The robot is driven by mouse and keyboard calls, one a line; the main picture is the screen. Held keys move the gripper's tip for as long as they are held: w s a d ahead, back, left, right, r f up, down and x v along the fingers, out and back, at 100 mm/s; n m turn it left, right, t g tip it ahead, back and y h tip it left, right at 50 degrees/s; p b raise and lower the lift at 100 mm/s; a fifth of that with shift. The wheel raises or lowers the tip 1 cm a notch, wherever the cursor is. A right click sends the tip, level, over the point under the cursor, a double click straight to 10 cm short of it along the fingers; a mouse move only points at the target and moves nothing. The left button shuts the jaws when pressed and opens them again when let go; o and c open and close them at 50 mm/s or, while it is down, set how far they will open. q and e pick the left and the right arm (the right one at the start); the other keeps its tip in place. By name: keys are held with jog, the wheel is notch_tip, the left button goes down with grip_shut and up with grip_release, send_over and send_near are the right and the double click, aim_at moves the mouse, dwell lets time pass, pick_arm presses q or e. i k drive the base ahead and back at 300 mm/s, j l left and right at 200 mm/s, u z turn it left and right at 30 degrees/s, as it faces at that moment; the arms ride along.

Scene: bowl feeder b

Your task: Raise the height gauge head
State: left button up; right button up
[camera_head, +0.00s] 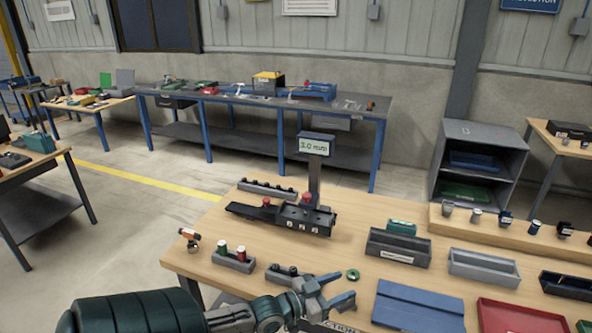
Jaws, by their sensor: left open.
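The height gauge stands near the back left of the wooden table. Its dark upright post (315,180) carries a display (316,146) that appears to read 3.0 mm. A long dark base (282,217) lies at its foot, with red knobs (307,198) on top. Which part is the movable head is too small to tell. My left gripper (337,288) is open and empty over the front edge of the table, in front of the gauge and apart from it. My right gripper is not in view.
A grey rack with green and red pieces (233,261) stands left. Trays (398,248) and a blue plate (418,306) lie right. Bare wood surrounds the gauge's front.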

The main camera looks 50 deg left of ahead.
aim_at(308, 201)
jog(key=i+j, duration=0.1)
jog(key=j, duration=0.55)
jog(key=i+j, duration=0.1)
jog(key=j, duration=0.55)
jog(key=i+j, duration=0.1)
jog(key=j, duration=0.55)
